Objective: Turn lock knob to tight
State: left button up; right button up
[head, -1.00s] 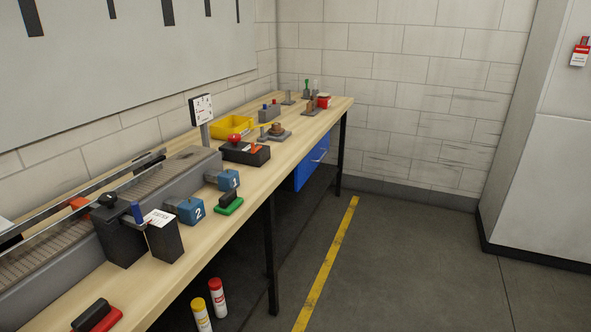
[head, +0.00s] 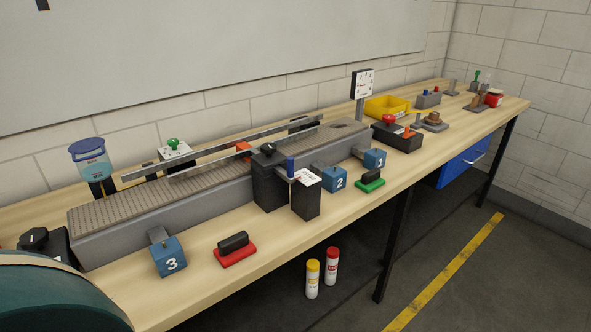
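A black knob (head: 268,149) sits on top of a dark box (head: 270,188) at the front side of the conveyor (head: 200,190). Another black knob (head: 33,240) shows at the far left, on a dark unit partly hidden. I cannot tell from the view which knob is the lock knob, nor its setting. Neither gripper is in the head view.
The wooden bench (head: 210,285) runs from front left to back right. A red-based pad (head: 235,250) lies in front. A large teal rounded shape (head: 55,295) fills the lower left corner.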

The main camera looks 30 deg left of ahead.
aim_at(268, 149)
jog(key=u, duration=1.35)
jog(key=k+l, duration=0.2)
jog(key=l+z, duration=0.05)
